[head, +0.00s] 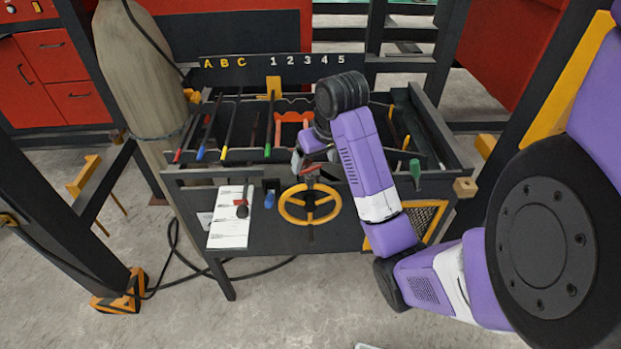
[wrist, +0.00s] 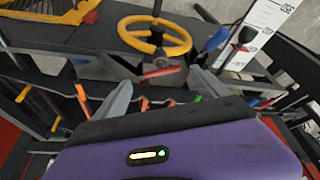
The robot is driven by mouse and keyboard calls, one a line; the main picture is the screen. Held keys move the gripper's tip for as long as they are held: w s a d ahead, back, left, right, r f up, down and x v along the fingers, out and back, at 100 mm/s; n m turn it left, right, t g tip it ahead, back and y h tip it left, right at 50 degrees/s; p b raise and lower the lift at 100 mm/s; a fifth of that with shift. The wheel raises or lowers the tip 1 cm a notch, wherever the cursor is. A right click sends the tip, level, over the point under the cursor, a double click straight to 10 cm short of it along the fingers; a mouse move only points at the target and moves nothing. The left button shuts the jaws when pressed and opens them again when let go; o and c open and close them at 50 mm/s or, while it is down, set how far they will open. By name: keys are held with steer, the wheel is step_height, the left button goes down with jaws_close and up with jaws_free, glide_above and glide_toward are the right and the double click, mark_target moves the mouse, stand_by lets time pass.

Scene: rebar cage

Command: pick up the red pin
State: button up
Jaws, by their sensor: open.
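A small red piece (head: 311,168), which looks like the red pin, sits at the front edge of the dark bench, just above the yellow handwheel (head: 310,204). In the wrist view the red piece (wrist: 160,72) lies crosswise between and just beyond my fingertips. My gripper (head: 308,163) is at the bench front, partly hidden by my arm. In the wrist view my gripper (wrist: 162,82) has its fingers spread apart with nothing held. I cannot tell whether either finger touches the red piece.
Rods with red (head: 178,155), blue (head: 200,153) and green (head: 268,151) ends lie at left. A white sheet (head: 228,228), a red-and-black knob (head: 241,207) and a blue handle (head: 270,198) are left of the wheel. A green handle (head: 415,170) stands right.

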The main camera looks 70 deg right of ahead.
mark_target(310, 169)
steer(key=b+x, duration=0.2)
steer(key=x, duration=0.1)
steer(key=shift+w+a+f, duration=0.1)
steer(key=shift+w+f, duration=0.05)
steer(key=shift+f, duration=0.15)
steer(key=shift+x, duration=0.8)
steer(key=c, duration=1.5)
steer(key=shift+r, duration=0.15)
steer(key=shift+c, duration=0.2)
